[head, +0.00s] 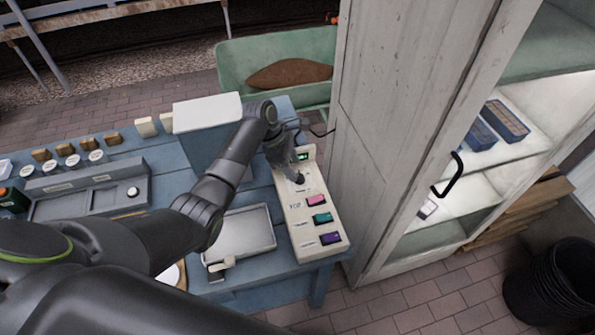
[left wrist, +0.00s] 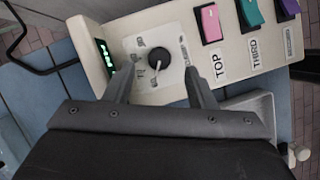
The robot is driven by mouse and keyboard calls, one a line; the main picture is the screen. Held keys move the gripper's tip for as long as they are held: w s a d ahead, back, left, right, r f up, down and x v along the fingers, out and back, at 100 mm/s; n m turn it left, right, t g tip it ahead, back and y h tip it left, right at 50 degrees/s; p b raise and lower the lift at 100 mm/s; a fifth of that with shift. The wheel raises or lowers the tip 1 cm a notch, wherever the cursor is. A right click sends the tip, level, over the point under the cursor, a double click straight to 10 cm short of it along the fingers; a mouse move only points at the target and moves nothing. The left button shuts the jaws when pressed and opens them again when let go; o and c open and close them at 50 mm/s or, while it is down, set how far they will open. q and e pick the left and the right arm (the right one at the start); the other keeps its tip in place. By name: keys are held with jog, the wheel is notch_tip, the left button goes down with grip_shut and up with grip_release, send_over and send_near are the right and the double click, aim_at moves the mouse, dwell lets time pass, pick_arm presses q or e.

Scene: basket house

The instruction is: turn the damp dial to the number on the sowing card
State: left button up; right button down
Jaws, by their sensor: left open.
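The damp dial (left wrist: 159,61) is a dark round knob on a pale plate with small marks, too blurred to read. It sits on the cream control panel (head: 310,225) at the blue bench's right end. My left gripper (head: 293,174) is over the panel's far end and hides much of the dial in the head view. In the left wrist view its open fingers stand on either side of the knob; I cannot tell whether they touch it. A small green-lit display (head: 303,156) is beside the dial; its reading is unclear. I cannot make out a sowing card.
Pink (head: 316,201), teal (head: 322,217) and purple (head: 330,238) switches line the panel; two labels read TOP and THIRD. A metal tray (head: 240,235) lies left of the panel. A tall pale cabinet (head: 395,120) stands close on the right. A black bin (head: 550,290) is at lower right.

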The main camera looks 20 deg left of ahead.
aim_at(299, 176)
pick_arm(q)
jog(key=x, duration=0.2)
jog(key=shift+d+f, duration=0.15)
jog(key=shift+f, duration=0.1)
jog(key=shift+w+d+f, duration=0.1)
jog(key=shift+d+f, duration=0.15)
jog(key=shift+f, duration=0.4)
pick_arm(e)
jog(key=shift+s+f, duration=0.1)
jog(key=shift+s, duration=1)
pick_arm(q)
jog(key=c, duration=1)
pick_arm(e)
jog(key=shift+w, duration=0.3)
